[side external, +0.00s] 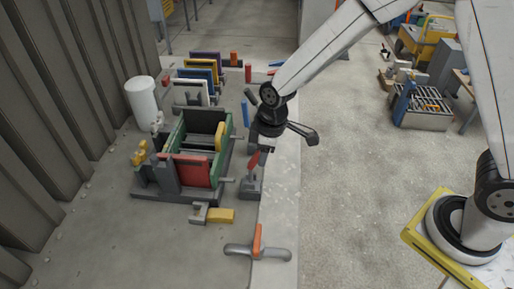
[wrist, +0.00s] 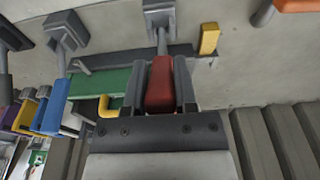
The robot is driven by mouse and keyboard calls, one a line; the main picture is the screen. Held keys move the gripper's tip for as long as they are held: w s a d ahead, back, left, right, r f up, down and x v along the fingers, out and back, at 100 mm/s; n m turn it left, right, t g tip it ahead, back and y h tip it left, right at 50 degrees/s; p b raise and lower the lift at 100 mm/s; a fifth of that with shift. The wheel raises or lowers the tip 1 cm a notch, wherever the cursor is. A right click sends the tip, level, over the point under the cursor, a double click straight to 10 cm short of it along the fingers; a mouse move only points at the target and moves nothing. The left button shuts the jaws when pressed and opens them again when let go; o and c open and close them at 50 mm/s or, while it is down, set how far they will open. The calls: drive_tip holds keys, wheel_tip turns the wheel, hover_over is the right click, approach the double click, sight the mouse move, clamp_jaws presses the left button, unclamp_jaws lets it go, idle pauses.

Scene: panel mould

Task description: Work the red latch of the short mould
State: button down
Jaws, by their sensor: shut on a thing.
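The red latch (side external: 253,160) stands on a grey base (side external: 250,188) at the right side of the mould (side external: 195,170), which has green side walls and a red end panel. In the wrist view the red latch handle (wrist: 160,85) lies between the two dark fingers of my gripper (wrist: 160,92), and its grey shaft (wrist: 162,40) runs to a grey base at the top. My gripper (side external: 263,149) is shut on the red handle. The fingers hide part of the handle's sides. In the side view the handle is tilted and its upper end is hidden by my gripper.
A blue-handled latch (side external: 245,113) stands just behind. An orange-handled tool (side external: 257,240) and a yellow block (side external: 220,216) lie in front. Coloured panels (side external: 200,75) and a white cylinder (side external: 145,100) stand behind the mould.

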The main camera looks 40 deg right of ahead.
drive_tip(key=shift+s+d+f+t+y, duration=0.3)
drive_tip(key=shift+s+d+t+y, duration=0.2)
drive_tip(key=shift+s+d, duration=0.05)
drive_tip(key=shift+s+f, duration=0.1)
idle(0.7)
drive_tip(key=shift+c, duration=2)
unclamp_jaws()
drive_tip(key=shift+d+r, duration=0.1)
drive_tip(key=shift+r, duration=0.1)
drive_tip(key=v, duration=0.7)
drive_tip(key=shift+r, duration=0.25)
drive_tip(key=shift+s+d, duration=0.15)
